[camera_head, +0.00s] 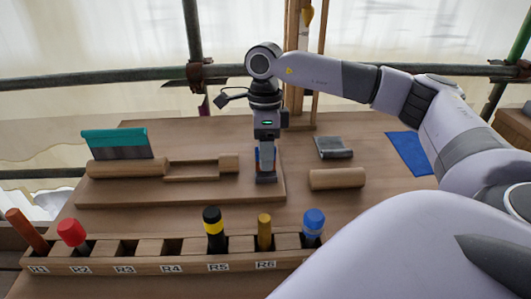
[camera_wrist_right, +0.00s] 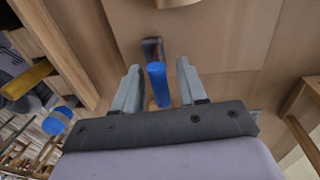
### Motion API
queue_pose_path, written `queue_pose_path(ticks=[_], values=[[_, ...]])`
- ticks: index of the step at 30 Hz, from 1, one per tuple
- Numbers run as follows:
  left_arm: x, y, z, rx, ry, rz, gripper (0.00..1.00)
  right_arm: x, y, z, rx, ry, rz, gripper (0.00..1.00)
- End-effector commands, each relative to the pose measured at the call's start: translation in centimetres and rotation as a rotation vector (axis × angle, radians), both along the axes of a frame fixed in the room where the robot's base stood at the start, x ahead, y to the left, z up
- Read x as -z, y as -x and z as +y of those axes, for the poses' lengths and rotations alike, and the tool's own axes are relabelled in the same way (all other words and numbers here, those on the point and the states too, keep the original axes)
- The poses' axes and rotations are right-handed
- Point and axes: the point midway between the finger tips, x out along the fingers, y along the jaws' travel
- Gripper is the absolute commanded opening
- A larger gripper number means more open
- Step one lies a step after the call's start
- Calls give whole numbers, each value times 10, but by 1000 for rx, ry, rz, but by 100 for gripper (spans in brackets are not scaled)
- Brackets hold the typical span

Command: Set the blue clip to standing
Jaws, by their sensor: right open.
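A blue piece that looks like the blue clip (camera_wrist_right: 157,84) shows between the two fingers of my right gripper (camera_wrist_right: 158,72) in the right wrist view. Gaps show on both sides of it, and a dark and reddish part (camera_wrist_right: 152,48) lies beyond its end. In the head view my right gripper (camera_head: 266,178) points down at the right part of a wooden board (camera_head: 225,196). A little blue and orange shows at its fingers, which mostly hide the piece, so I cannot tell its full pose. My right gripper is open. My left gripper is out of view.
A wooden rack (camera_head: 140,262) with several upright tools, one blue-capped (camera_head: 313,220), runs along the front. A wooden cylinder (camera_head: 337,179) and a grey bent piece (camera_head: 335,148) lie right of my gripper. A blue mat (camera_head: 409,152) lies farther right; a teal-topped tool (camera_head: 117,143) is left.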

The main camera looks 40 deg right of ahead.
Motion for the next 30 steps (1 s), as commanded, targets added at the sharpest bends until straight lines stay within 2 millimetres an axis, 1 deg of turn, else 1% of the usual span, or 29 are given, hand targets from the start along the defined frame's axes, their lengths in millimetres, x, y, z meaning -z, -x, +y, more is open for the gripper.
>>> queue_pose_path(ticks=[3, 8, 9, 10, 11, 12, 13, 19, 24, 30], values=[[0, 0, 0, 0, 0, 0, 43, 3, 0, 0, 1, 0, -1, 41], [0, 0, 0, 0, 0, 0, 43, 3, 0, 0, 1, 0, -1, 41], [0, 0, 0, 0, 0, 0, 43, 3, 0, 0, 1, 0, -1, 35], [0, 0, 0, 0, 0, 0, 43, 3, 0, 0, 1, 0, -1, 25], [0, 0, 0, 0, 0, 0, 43, 3, 0, 0, 1, 0, -1, 15], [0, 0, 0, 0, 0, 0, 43, 3, 0, 0, 1, 0, -1, 2], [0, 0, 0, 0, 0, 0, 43, 3, 0, 0, 1, 0, -1, 0], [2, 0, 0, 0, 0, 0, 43, 4, 1, 1, -1, 12, -13, 0], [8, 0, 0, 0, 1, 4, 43, 4, 4, 3, -4, 61, -70, 0], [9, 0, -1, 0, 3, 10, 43, 2, 5, 5, -1, 88, -106, 0]])
